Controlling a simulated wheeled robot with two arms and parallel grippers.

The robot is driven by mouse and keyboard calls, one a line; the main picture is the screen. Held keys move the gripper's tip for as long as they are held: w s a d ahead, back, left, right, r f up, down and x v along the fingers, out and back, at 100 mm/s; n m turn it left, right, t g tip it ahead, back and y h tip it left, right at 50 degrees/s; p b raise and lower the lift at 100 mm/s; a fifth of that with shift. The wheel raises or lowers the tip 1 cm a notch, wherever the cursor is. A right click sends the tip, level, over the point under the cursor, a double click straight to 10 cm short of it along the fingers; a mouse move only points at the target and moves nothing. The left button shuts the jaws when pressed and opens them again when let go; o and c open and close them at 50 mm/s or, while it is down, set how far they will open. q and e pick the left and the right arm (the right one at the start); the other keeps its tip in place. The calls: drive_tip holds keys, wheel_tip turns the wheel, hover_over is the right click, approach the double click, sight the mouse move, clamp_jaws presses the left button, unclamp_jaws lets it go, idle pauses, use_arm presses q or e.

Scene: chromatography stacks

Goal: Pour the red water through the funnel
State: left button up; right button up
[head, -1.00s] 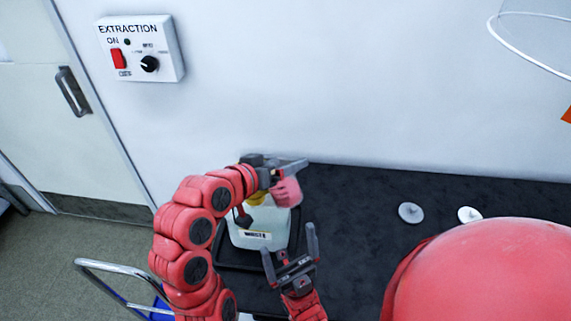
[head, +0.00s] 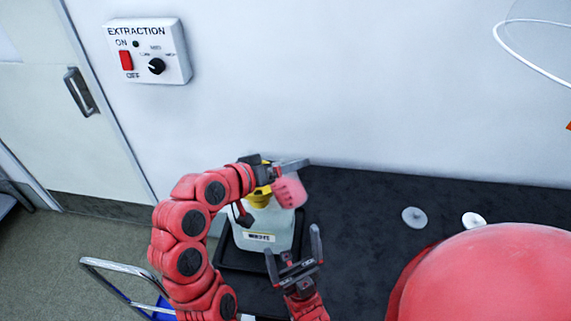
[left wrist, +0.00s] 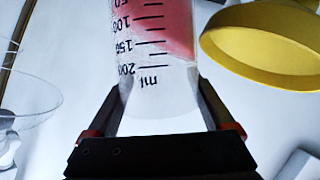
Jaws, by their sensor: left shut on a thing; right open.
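My left gripper (head: 285,168) is shut on a clear graduated vessel (left wrist: 155,95) holding red water (left wrist: 178,25). The vessel shows pink in the head view (head: 289,193); the slanted liquid in the left wrist view suggests it is tilted. A yellow funnel (head: 259,197) sits on a whitish, labelled container (head: 262,226), partly hidden by my left arm. The funnel's wide rim (left wrist: 220,62) is close to the vessel in the left wrist view. No stream of water is visible. My right gripper (head: 294,252) is open and empty, in front of the container.
The container stands in a black tray (head: 235,262) on the dark bench (head: 355,215). Two small pale discs (head: 413,217) (head: 474,220) lie at the right. An extraction switch box (head: 150,52) is on the wall. A metal-railed cart (head: 112,268) is at lower left.

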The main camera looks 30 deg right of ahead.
use_arm(q)
drive_tip(key=shift+w+f+n, duration=0.1)
drive_tip(key=shift+f+n, duration=0.1)
drive_tip(key=shift+n, duration=0.2)
drive_tip(key=shift+p, duration=0.3)
drive_tip(key=shift+a+n+g+h, duration=0.1)
drive_tip(key=shift+n+g+h, duration=0.3)
drive_tip(key=shift+w+r+n+p, duration=0.15)
drive_tip(key=shift+n+p, duration=0.15)
drive_tip(key=shift+p, duration=0.15)
